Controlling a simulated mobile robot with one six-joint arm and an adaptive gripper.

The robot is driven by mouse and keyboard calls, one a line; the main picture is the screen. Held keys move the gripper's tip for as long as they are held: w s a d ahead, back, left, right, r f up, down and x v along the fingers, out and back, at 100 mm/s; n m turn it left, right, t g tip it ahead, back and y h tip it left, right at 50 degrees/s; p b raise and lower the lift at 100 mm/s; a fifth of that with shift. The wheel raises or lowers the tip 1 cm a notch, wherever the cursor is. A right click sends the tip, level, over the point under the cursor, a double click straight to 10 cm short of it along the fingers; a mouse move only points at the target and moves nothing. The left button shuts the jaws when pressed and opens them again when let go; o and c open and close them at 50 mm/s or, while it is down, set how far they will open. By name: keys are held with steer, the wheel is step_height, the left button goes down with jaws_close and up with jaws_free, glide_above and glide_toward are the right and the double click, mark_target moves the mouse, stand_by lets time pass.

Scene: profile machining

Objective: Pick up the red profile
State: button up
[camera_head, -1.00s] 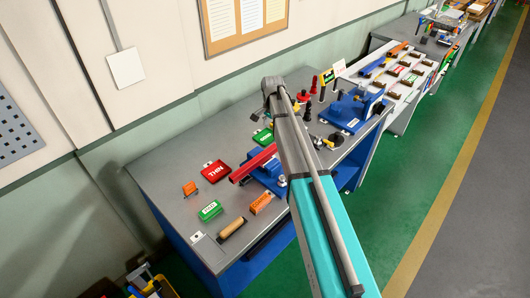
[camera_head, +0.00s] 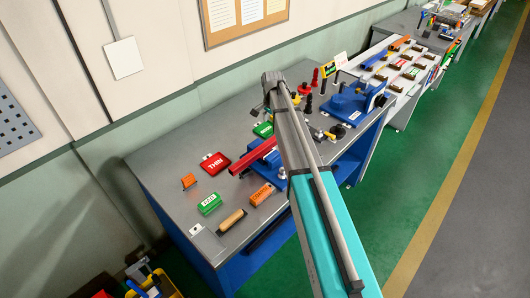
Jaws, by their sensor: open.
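A long red profile (camera_head: 254,157) lies across a blue fixture (camera_head: 274,168) on the near workbench. Its right end passes close to or behind my arm, so I cannot see all of it. My arm crosses the middle of the picture from the bottom edge up over the bench. My gripper is not visible; the arm appears to hide it.
The grey bench (camera_head: 160,165) also carries a red THIN box (camera_head: 215,163), a green box (camera_head: 209,204), orange blocks, a wooden-handled tool (camera_head: 231,221) and a blue vise (camera_head: 350,102). A second table (camera_head: 410,65) holds several coloured parts. Green floor at right is clear.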

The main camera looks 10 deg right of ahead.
mark_target(271, 141)
steer(key=shift+f+b, duration=2.6)
steer(key=shift+f, duration=0.3)
steer(key=shift+a+f+b, duration=0.1)
steer(key=shift+f+b, duration=2.5)
steer(key=shift+c, duration=0.3)
jaws_close()
